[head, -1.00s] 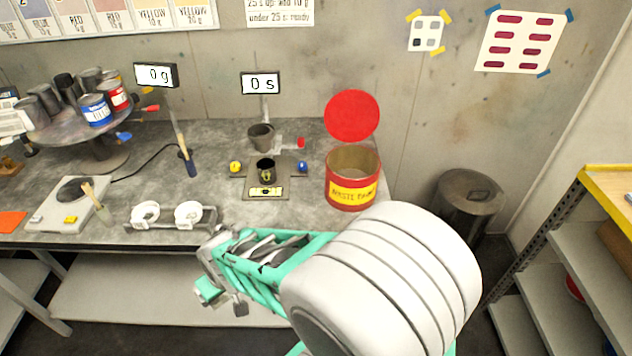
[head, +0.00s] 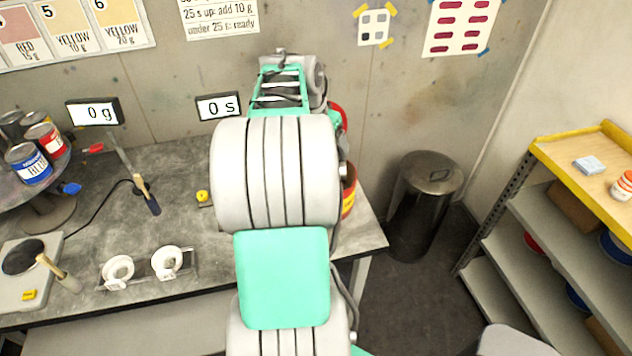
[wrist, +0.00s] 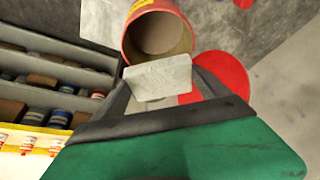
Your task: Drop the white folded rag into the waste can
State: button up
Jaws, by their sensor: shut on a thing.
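My gripper (wrist: 165,98) is shut on the white folded rag (wrist: 160,78), which shows as a pale flat square between the dark fingers in the wrist view. The red waste can (wrist: 160,33), open at the top, lies just beyond the rag in that view. The rag overlaps the near edge of its mouth in the picture; the height between them is unclear. In the head view my arm hides the gripper, the rag and most of the can, leaving only a strip of its right side (head: 349,192). The round red lid (wrist: 222,82) is beside the can's mouth.
A lidded metal bin (head: 426,205) stands on the floor right of the workbench (head: 200,215). A yellow-edged shelf (head: 570,175) at the right carries a light blue folded cloth (head: 590,165).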

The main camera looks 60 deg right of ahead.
jog(key=shift+s+d+r+m, duration=0.45)
jog(key=shift+s+d+m, duration=0.05)
jog(key=shift+s+d, duration=0.25)
notch_tip(320, 180, down, 6)
jog(key=shift+r+b, duration=0.1)
jog(key=shift+b, duration=1.05)
jog(key=o, duration=1.2)
jog(key=shift+s, duration=0.1)
jog(key=shift+c, duration=0.2)
jog(key=b+v, duration=0.1)
jog(key=v, duration=0.6)
jog(key=shift+a+r, duration=0.25)
jog(key=shift+r, duration=0.1)
